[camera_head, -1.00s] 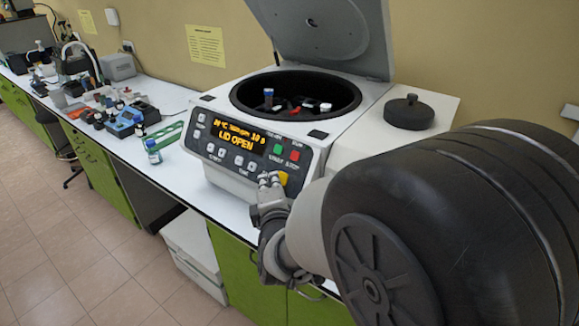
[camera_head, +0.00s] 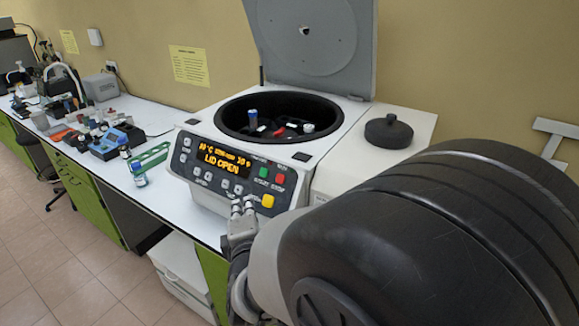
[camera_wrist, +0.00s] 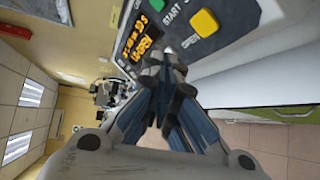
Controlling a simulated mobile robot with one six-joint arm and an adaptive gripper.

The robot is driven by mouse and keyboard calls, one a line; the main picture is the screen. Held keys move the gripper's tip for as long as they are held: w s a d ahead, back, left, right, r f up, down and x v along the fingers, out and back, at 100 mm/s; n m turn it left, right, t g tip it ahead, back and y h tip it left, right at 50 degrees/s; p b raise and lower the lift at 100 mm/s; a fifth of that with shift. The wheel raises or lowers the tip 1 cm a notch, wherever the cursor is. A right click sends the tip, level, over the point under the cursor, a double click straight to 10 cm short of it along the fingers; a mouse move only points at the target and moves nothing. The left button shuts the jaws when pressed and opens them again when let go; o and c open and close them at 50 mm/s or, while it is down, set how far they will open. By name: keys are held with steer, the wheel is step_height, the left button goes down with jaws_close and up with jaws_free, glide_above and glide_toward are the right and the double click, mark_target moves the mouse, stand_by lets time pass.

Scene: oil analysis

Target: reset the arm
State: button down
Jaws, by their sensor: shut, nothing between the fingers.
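My gripper (camera_head: 242,207) is shut and empty, in front of the centrifuge's control panel, just left of the yellow button (camera_head: 268,201) in the head view. In the wrist view my gripper (camera_wrist: 163,62) points at the panel, with the orange display and the yellow button (camera_wrist: 204,22) beyond its tips. I cannot tell whether the fingertips touch the panel. The centrifuge (camera_head: 330,150) has its lid (camera_head: 312,35) raised, and its display (camera_head: 224,161) reads LID OPEN. A blue-capped tube (camera_head: 253,117) and other caps show in the bowl. My arm covers the lower right of the head view.
A black round knob-topped piece (camera_head: 388,132) rests on the white surface right of the centrifuge. A green rack (camera_head: 154,155) and a small blue-capped bottle (camera_head: 138,174) stand to its left. Further left the bench holds several instruments. The floor (camera_head: 60,265) in front is clear.

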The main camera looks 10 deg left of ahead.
steer(key=s+d+r+m+g+h, duration=0.1)
steer(key=s+d+r+m+g, duration=0.1)
steer(key=d+m, duration=0.45)
steer(key=s+d+r+m+g, duration=0.2)
steer(key=s+d+m, duration=0.15)
steer(key=d, duration=0.55)
steer(key=s+d+f+m+g+h, duration=0.2)
steer(key=s+d+m+g+h, duration=0.2)
steer(key=s+d+m, duration=1)
steer(key=s+d+g, duration=0.2)
steer(key=s+d, duration=0.1)
steer(key=s, duration=0.3)
steer(key=shift+f+h, duration=0.2)
steer(key=shift+h, duration=0.1)
steer(key=shift+w, duration=0.1)
stand_by(4.0)
